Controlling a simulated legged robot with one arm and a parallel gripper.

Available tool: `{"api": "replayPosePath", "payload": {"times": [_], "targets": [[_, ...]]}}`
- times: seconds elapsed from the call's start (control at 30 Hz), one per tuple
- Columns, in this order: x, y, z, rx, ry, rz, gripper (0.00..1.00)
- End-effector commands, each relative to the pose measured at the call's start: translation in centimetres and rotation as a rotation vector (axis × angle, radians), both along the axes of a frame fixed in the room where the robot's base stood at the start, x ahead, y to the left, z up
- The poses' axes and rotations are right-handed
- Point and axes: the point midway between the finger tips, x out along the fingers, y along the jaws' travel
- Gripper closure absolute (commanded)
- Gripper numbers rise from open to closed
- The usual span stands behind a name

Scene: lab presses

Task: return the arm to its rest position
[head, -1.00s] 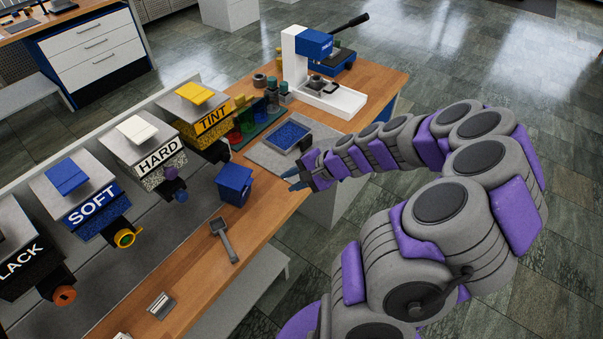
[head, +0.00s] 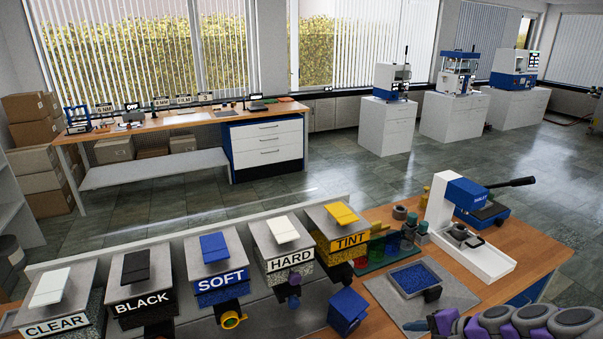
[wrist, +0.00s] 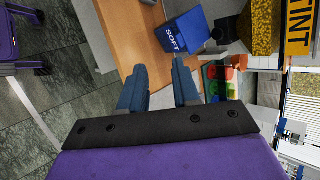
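My arm reaches in at the lower right of the head view, and my gripper (head: 416,325) is near the bottom edge, over the front of the workbench. The wrist view shows my gripper (wrist: 157,82) with its two blue-grey fingers apart and nothing between them. A blue box (head: 347,310) stands left of my gripper in the head view. It also shows beyond the fingertips in the wrist view (wrist: 182,33), labelled SOFT. Most of my arm is outside the head view.
A grey plate with a blue-filled tray (head: 415,278) lies just behind my gripper. A blue and white press (head: 468,225) stands further back. Dispensers labelled CLEAR, BLACK, SOFT, HARD (head: 290,258) and TINT (head: 349,242) line the left. Floor shows left in the wrist view.

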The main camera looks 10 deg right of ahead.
Motion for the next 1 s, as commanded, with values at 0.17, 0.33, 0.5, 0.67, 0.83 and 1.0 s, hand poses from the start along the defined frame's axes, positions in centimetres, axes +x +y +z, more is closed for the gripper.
{"api": "replayPosePath", "payload": {"times": [0.17, 0.33, 0.5, 0.67, 0.83, 1.0], "targets": [[-1.7, 7.5, 2.8, -0.114, 0.024, 0.287, 0.69], [-6.3, 14.1, 4.9, -0.26, 0.076, 0.598, 0.69], [-11.9, 17.5, 6.2, -0.409, 0.146, 0.855, 0.69], [-17.3, 18.5, 7.4, -0.553, 0.214, 1.042, 0.69], [-22.1, 17.8, 8.3, -0.671, 0.283, 1.166, 0.69], [-24.4, 17.2, 8.8, -0.731, 0.321, 1.215, 0.69]]}}
